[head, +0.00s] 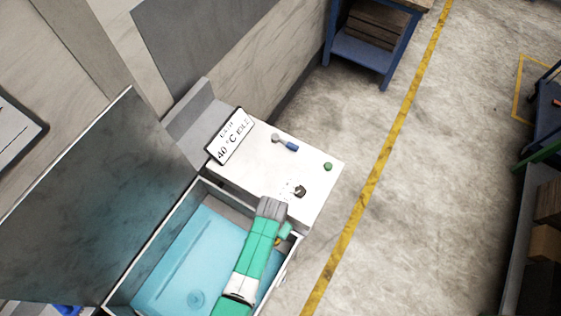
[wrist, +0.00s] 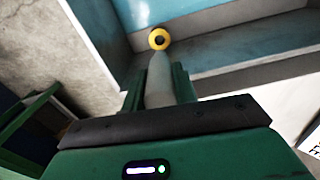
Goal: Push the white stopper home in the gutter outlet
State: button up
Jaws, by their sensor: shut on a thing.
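In the wrist view my gripper (wrist: 158,78) is shut on a pale grey-white rod-like piece, which I take to be the white stopper (wrist: 158,88). The stopper points away from me between the two dark green fingers. Its far end appears against the lower edge of a yellow ring with a dark hole, likely the gutter outlet (wrist: 152,39). I cannot tell whether they touch or whether the tip is inside. In the head view my green arm reaches over the bath's right edge. My gripper (head: 285,231) is small there, and the stopper cannot be made out.
The open bath (head: 121,291) holds blue water, with its lid (head: 90,200) raised. On the white worktop (head: 245,180) are a blue-handled tool (head: 287,145), a green round piece (head: 327,166) and a dark small object (head: 300,191).

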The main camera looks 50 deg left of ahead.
jog(key=shift+s, duration=0.2)
jog(key=shift+d, duration=0.1)
notch_tip(320, 180, down, 6)
jog(key=b, duration=0.4)
jog(key=shift+r+b, duration=0.1)
jog(key=shift+b, duration=0.3)
dwell(1.5)
jog(key=shift+f, duration=0.45)
jog(key=shift+f+b, duration=1.55)
jog(key=o, duration=1)
